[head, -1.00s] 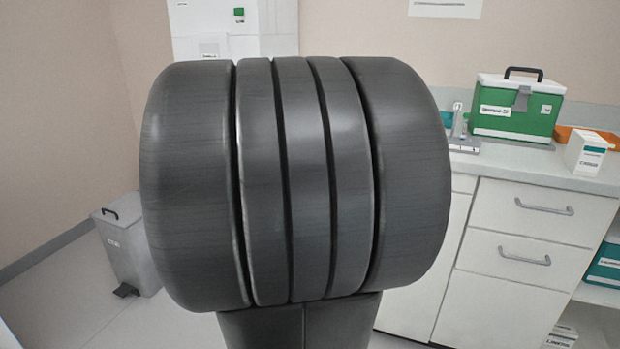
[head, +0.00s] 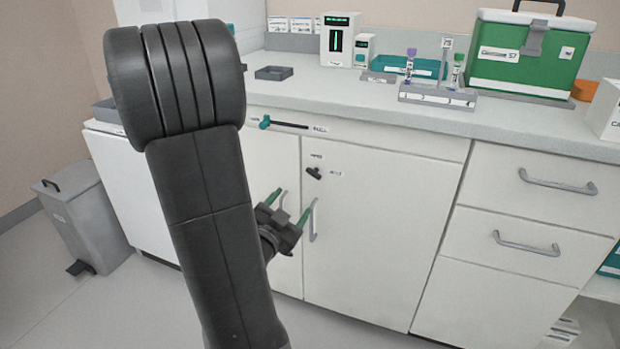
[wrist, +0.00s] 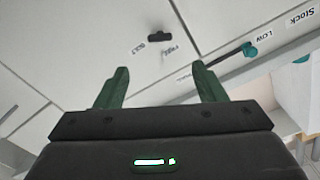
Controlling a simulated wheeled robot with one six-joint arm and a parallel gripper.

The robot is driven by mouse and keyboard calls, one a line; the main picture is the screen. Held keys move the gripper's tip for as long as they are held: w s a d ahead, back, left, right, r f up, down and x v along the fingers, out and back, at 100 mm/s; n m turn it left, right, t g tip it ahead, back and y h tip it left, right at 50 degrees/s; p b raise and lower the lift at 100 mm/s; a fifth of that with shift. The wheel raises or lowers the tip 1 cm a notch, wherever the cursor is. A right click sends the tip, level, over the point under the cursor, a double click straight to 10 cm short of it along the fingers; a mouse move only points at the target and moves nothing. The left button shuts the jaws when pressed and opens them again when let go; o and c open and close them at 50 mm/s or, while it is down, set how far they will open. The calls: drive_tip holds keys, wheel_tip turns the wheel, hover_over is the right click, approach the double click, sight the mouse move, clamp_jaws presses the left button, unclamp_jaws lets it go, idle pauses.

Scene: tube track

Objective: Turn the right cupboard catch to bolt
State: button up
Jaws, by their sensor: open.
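The right cupboard catch (head: 314,173) is a small black knob high on the right cupboard door (head: 370,230). It has one small label above it and one to its right. In the wrist view the catch (wrist: 160,37) shows as a dark bar lying roughly across the picture, near labels reading BOLT (wrist: 139,50) and, less clearly, FREE (wrist: 170,48). I cannot tell exactly which label it points at. My gripper (head: 296,198) has green fingers, open and empty, below and left of the catch and apart from it. In the wrist view my gripper (wrist: 160,68) has the catch ahead, between its fingertip directions.
A grey door handle (head: 312,220) is close to my right fingertip. A teal-ended slider (head: 265,122) sits on the panel above the doors. The counter holds a tube rack (head: 437,96) and a green case (head: 525,55). A grey bin (head: 80,225) stands at left.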

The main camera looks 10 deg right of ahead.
sight(313, 175)
drive_tip(key=b+x, duration=0.1)
drive_tip(key=x, duration=1.1)
drive_tip(key=shift+w+d+b, duration=0.25)
drive_tip(key=shift+w+b, duration=0.05)
drive_tip(key=shift+b, duration=0.1)
drive_tip(key=c, duration=1)
